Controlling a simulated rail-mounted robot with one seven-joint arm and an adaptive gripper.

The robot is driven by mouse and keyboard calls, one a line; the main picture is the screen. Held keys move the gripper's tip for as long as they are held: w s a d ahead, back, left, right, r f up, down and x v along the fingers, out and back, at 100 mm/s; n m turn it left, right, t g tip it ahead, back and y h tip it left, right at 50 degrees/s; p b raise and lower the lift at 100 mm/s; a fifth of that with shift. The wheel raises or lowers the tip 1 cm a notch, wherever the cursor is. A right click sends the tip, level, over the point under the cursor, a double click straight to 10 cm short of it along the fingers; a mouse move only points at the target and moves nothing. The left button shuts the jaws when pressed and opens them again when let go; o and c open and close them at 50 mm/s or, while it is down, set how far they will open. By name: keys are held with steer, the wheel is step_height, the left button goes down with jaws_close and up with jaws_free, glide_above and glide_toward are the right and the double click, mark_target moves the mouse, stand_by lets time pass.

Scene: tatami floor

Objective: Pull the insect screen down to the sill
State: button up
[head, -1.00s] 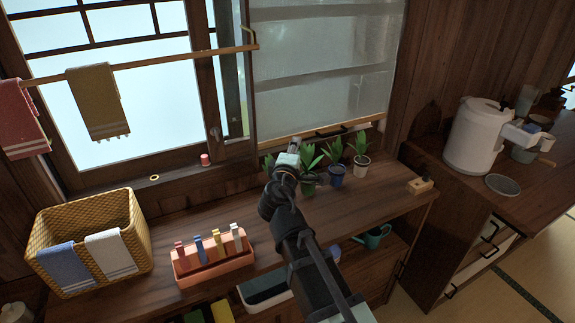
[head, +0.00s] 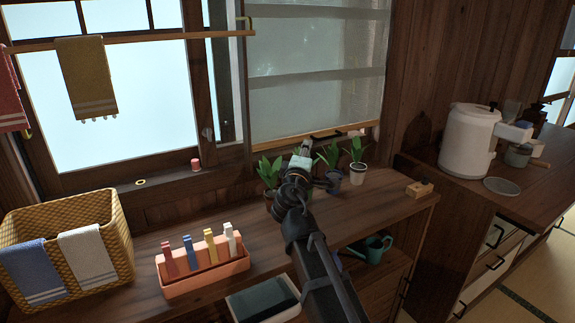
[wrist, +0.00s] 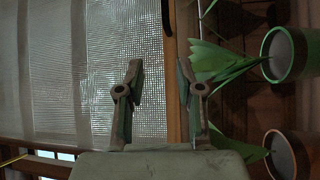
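The insect screen (head: 315,85) is a translucent mesh panel over the right part of the window. Its light wooden bottom bar (head: 345,129) has dark handles and hangs a little above the shelf plants. My gripper (head: 306,143) is just below and in front of the bar, among the plants. In the wrist view my gripper (wrist: 160,68) is open, its two fingers apart and empty. The mesh (wrist: 60,70) fills the left side there, and the bar (wrist: 172,60) runs upright between the fingers. I cannot tell whether the fingers touch it. The sill behind the plants is mostly hidden.
A peg box (head: 205,275) and a wicker basket (head: 80,225) stand left. A wooden block (head: 419,190) sits at the counter's right end.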

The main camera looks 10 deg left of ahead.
steer(key=w+d+f+m+h+b, duration=0.1)
steer(key=w+d+f+b, duration=0.15)
steer(key=d+b, duration=0.2)
steer(key=w+r+p, duration=0.2)
steer(key=w+r, duration=0.1)
steer(key=w, duration=0.9)
steer(key=r+p, duration=0.7)
steer(key=r, duration=0.1)
steer(key=r+p, duration=0.8)
steer(key=s+r+p, duration=0.1)
steer(key=r+p, duration=0.6)
steer(key=r, duration=0.2)
steer(key=shift+d, duration=0.4)
steer(key=shift+f, duration=0.1)
steer(key=s+r+p, duration=0.2)
steer(key=s, duration=1.7)
steer(key=shift+s+a+r, duration=0.4)
steer(key=shift+a, duration=0.05)
step_height(320, 180, down, 5)
steer(key=w, duration=0.3)
steer(key=w+p, duration=0.1)
steer(key=w, duration=0.4)
steer(key=w+r+p, duration=0.1)
steer(key=w, duration=0.5)
steer(key=w+d+r+p, duration=0.1)
steer(key=w+p, duration=0.1)
steer(key=w, duration=0.3)
steer(key=shift+w, duration=0.4)
